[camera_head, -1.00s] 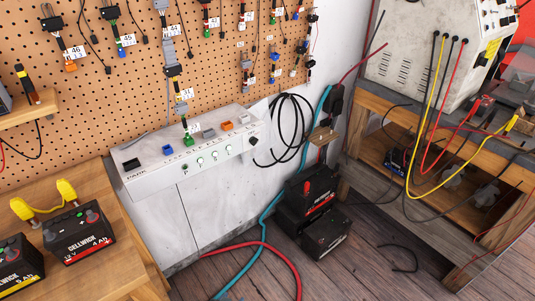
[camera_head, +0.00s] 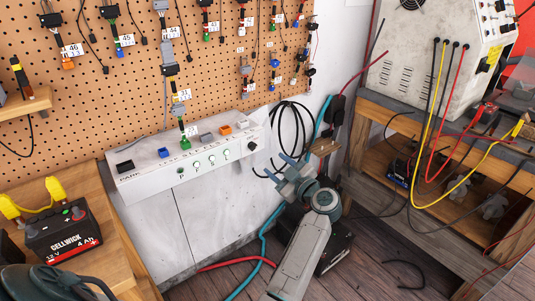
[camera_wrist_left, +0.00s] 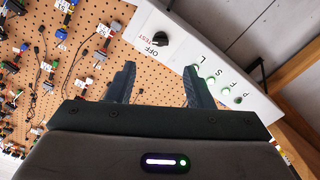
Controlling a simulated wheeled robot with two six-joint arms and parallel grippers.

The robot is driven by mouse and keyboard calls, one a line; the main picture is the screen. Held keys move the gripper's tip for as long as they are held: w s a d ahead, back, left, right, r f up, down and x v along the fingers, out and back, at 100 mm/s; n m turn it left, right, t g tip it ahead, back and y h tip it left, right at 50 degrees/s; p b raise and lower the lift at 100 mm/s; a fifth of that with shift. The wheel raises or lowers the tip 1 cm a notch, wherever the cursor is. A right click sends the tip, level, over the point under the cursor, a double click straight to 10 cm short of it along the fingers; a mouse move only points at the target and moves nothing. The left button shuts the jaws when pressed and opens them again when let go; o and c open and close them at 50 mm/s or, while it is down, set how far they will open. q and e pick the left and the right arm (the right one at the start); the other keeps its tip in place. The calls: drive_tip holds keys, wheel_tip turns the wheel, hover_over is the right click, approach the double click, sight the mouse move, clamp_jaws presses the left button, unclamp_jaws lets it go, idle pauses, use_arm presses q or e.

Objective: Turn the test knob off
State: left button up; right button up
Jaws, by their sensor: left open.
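The test knob (camera_head: 251,146) is a small black knob at the right end of the sloped white panel (camera_head: 133,183) in the head view. In the left wrist view the black knob (camera_wrist_left: 161,39) sits beside printed OFF and TEST labels; I cannot read its setting for certain. My left gripper (camera_head: 278,167) is open and empty, below and right of the knob, apart from it. In the left wrist view its two dark fingers (camera_wrist_left: 160,82) are spread, with the knob beyond the gap between them. My right gripper is not in view.
Green-lit indicators (camera_head: 197,164) and coloured sockets line the panel left of the knob. A black cable coil (camera_head: 290,130) hangs just right of it. A pegboard (camera_head: 110,90) with connectors rises behind. A battery (camera_head: 65,238) stands on the wooden bench at left.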

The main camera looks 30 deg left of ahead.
sight(255, 148)
use_arm(q)
drive_tip(key=x, duration=1)
drive_tip(key=shift+a, duration=0.1)
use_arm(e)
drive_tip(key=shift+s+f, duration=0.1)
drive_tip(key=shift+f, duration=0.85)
use_arm(q)
drive_tip(key=c, duration=1)
drive_tip(key=shift+p, duration=0.3)
